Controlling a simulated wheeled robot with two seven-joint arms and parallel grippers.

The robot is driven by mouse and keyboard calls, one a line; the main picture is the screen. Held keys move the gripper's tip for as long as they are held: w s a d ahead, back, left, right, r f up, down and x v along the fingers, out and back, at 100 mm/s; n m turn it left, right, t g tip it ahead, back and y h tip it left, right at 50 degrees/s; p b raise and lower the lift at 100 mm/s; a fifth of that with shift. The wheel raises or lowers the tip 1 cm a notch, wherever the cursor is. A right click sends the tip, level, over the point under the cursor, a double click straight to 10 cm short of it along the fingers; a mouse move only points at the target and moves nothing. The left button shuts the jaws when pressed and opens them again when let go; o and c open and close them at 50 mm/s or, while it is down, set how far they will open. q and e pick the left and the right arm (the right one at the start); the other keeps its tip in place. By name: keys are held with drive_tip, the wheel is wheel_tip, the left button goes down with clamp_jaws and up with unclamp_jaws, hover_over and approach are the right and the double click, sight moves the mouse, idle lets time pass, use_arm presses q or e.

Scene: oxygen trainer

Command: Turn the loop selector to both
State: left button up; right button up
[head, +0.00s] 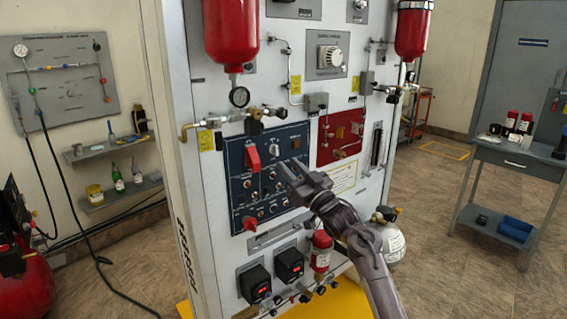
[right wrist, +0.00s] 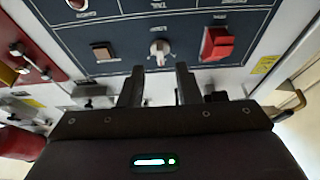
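A dark blue control panel (head: 265,190) is set in the front of the tall white cabinet. Near its top edge is a small white knob (head: 274,150), apparently the loop selector; its label is too small to read. In the right wrist view the knob (right wrist: 158,48) sits between a red switch and a square brown button, its pointer along the picture's vertical. My right gripper (head: 291,169) is in front of the panel. Its fingers (right wrist: 160,75) are apart and empty, lined up either side of the knob but seemingly short of it. My left gripper is not in view.
A red panel (head: 340,137) with fittings is to the right. A drawer-like handle (head: 279,234) and black gauges lie below.

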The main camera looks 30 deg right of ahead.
drive_tip(key=v, duration=0.3)
idle(0.5)
drive_tip(key=a+f+m+g+h, duration=0.1)
drive_tip(key=a+f+g, duration=0.15)
drive_tip(key=f, duration=1.25)
drive_tip(key=a+f+m+g+h, duration=0.15)
drive_tip(key=f+g, duration=0.25)
drive_tip(key=f, duration=1.1)
drive_tip(key=s+a+f+g, duration=0.25)
drive_tip(key=s+f, duration=0.35)
drive_tip(key=f, duration=0.5)
drive_tip(key=s+a+f+g, duration=0.2)
drive_tip(key=s+a+f, duration=0.25)
drive_tip(key=f, duration=0.65)
drive_tip(key=s+a+f+n+g, duration=0.1)
drive_tip(key=s+a+f+g, duration=0.2)
drive_tip(key=s+f, duration=0.4)
drive_tip(key=s+a+f+n+g+p, duration=0.1)
drive_tip(key=s+a+f+g, duration=0.2)
drive_tip(key=s+f, duration=0.5)
drive_tip(key=s+a+f+n+g, duration=0.2)
drive_tip(key=s+a+f+g, duration=0.2)
drive_tip(key=s, duration=2.3)
wheel_tip(320, 180, down, 3)
drive_tip(key=shift+s+f+p, duration=0.25)
drive_tip(key=shift+p, duration=0.1)
